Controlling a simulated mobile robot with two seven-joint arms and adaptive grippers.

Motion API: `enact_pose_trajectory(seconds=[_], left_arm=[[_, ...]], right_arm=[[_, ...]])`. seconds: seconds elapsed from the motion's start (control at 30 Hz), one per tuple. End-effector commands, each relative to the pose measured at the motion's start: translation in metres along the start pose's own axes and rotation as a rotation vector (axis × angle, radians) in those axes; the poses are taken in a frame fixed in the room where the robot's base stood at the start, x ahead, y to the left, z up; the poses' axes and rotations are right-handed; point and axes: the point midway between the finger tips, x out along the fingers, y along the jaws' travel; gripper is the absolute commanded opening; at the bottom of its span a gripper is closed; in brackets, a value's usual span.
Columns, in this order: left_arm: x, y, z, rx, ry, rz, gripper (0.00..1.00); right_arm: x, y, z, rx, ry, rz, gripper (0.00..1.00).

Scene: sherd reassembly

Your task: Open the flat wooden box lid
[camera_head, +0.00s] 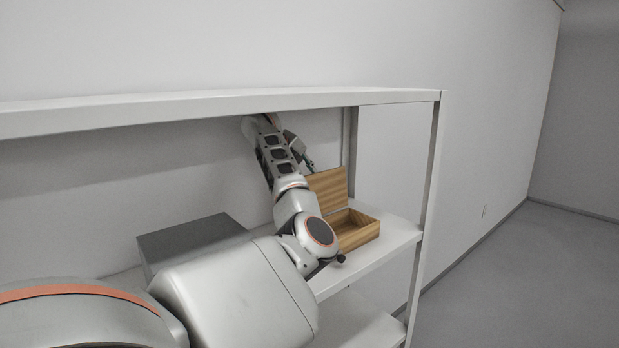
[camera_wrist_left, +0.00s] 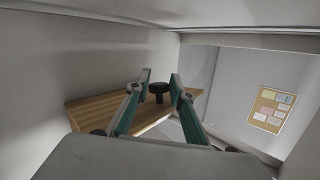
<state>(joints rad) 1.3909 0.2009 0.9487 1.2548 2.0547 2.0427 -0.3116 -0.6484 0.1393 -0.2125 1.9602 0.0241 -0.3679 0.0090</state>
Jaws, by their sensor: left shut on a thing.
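The wooden box (camera_head: 358,238) stands on the shelf with its inside partly showing. Its flat lid (camera_head: 330,186) is raised and stands steeply up at the back of the box. In the left wrist view the lid (camera_wrist_left: 98,108) lies across the picture behind the fingers, with a dark round knob (camera_wrist_left: 159,88) on it. My left gripper (camera_wrist_left: 160,79) has its two fingers on either side of this knob and is shut on it. In the head view my left arm hides part of the lid and the box's left side. My right gripper is not in view.
A grey box (camera_head: 195,236) stands on the same shelf (camera_head: 396,240) to the left. The upper shelf board (camera_head: 230,102) runs close above my left wrist. A shelf post (camera_head: 425,190) stands right of the wooden box. A pinboard (camera_wrist_left: 272,110) hangs on a far wall.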

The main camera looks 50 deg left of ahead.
Motion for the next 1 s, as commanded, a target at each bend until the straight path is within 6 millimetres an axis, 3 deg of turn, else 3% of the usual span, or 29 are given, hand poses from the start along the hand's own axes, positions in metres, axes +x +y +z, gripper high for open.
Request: enact_pose_trajectory(seconds=[0.33,0.37,0.4,0.77,1.0], left_arm=[[0.003,0.007,0.002,0.001,-0.005,0.015,0.0],[0.003,0.007,0.002,0.001,-0.005,0.015,0.27],[0.003,0.007,0.002,0.001,-0.005,0.015,0.38],[0.001,0.004,0.001,0.0,-0.002,0.007,0.38],[-0.019,0.014,0.0,-0.002,-0.005,0.011,0.38]], right_arm=[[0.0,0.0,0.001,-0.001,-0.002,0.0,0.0],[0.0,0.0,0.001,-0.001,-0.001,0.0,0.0],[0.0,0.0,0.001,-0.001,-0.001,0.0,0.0],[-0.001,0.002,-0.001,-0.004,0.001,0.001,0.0],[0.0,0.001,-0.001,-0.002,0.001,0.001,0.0]])
